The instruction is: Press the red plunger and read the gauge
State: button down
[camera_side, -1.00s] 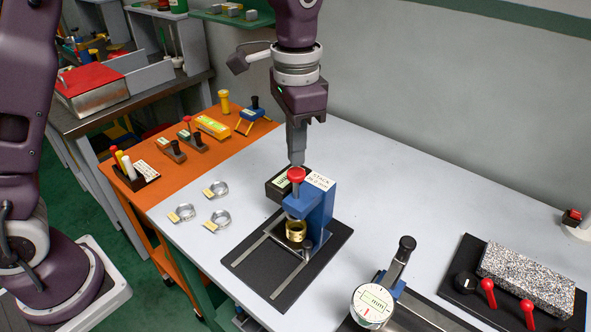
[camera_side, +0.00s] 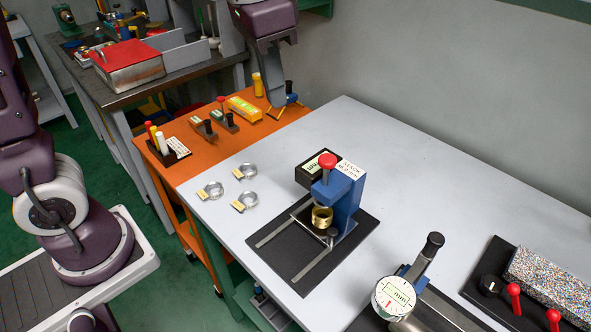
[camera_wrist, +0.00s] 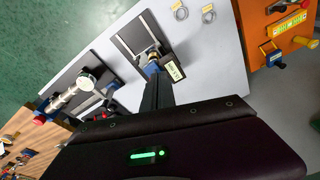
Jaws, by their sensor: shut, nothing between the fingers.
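The red plunger (camera_side: 327,160) tops the blue press stand (camera_side: 346,199) on its black base plate. A brass ring (camera_side: 322,217) sits under the plunger's column. A black gauge box with a pale display (camera_side: 314,168) stands behind the plunger; its reading is too small to make out. My gripper (camera_side: 277,104) is shut and empty, away from the plunger to the back left, in front of the orange surface's far end. In the wrist view my fingers (camera_wrist: 158,90) cover part of the stand, and I cannot make out the plunger there.
A round dial gauge (camera_side: 394,297) stands at the front. Several metal rings (camera_side: 245,171) lie left of the stand. Small tools sit on the orange surface (camera_side: 197,157). A speckled block (camera_side: 552,284) is at the right. The white table's back middle is clear.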

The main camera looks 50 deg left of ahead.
jog(key=s+a+f+n+t, duration=0.1)
jog(key=s+a+n+t, duration=0.1)
jog(key=s, duration=0.6)
jog(key=s+a+f+n+t, duration=0.1)
jog(key=s+a+f+n, duration=0.1)
jog(key=s, duration=0.6)
jog(key=shift+a+f+t, duration=0.15)
jog(key=shift+a+t, duration=0.25)
jog(key=shift+a, duration=0.4)
